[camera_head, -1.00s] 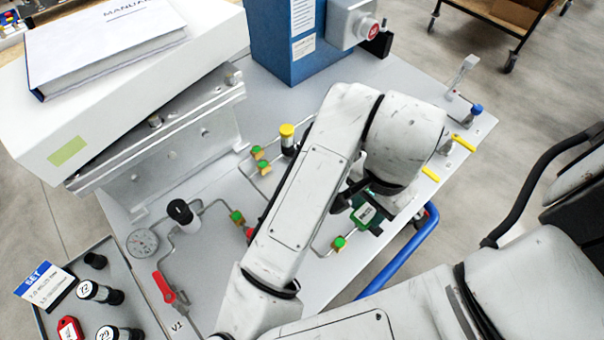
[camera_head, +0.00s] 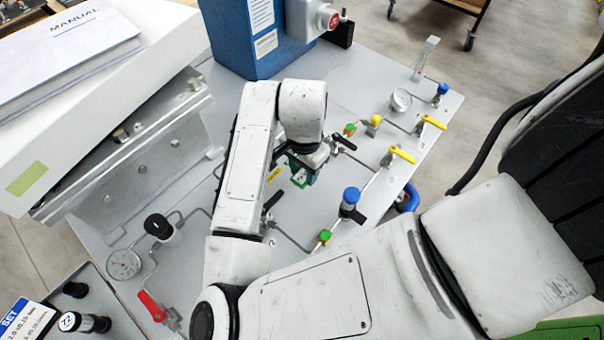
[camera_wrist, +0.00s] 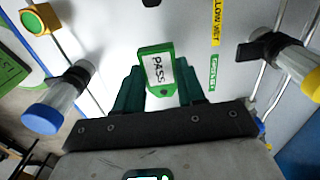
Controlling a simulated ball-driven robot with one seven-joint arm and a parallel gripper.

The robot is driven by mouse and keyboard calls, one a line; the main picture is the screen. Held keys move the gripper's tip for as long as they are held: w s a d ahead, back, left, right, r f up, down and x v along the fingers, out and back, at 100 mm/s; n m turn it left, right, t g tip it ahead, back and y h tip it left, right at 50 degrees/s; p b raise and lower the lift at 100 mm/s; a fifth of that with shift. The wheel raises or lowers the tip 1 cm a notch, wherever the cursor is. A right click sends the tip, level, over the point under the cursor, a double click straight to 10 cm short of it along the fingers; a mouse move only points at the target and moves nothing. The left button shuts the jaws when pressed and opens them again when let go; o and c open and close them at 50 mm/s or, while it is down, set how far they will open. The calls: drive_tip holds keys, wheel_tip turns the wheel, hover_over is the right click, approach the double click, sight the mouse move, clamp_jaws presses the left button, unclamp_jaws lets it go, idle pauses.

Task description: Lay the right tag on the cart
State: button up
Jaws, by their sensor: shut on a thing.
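A green tag (camera_wrist: 154,52) with a white face marked PASS is held between the dark green fingers of my gripper (camera_wrist: 160,88) in the wrist view. The fingers are shut on its lower part, and its face is turned to the wrist camera. In the head view the tag (camera_head: 299,179) shows small and green under my gripper (camera_head: 304,172), over the grey panel (camera_head: 350,95) with pipes and valves. The tag seems to be clear of the panel, though the gap is hard to judge. I cannot tell which surface is the cart.
Blue-capped valves (camera_head: 350,197), yellow-handled valves (camera_head: 402,154) and a gauge (camera_head: 401,100) rise from the panel around my gripper. A blue box (camera_head: 238,45) stands behind. A white box with a manual (camera_head: 70,50) is at left. A wheeled trolley (camera_head: 470,12) stands at the back.

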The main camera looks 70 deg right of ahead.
sight(302, 172)
drive_tip(key=shift+w+d+f, duration=0.15)
drive_tip(key=shift+w+f, duration=0.1)
drive_tip(key=shift+f, duration=1.75)
drive_tip(key=shift+f, duration=0.15)
drive_tip(key=o, duration=1)
drive_tip(key=shift+o, duration=0.2)
wheel_tip(302, 172, up, 12)
drive_tip(key=shift+r, duration=0.2)
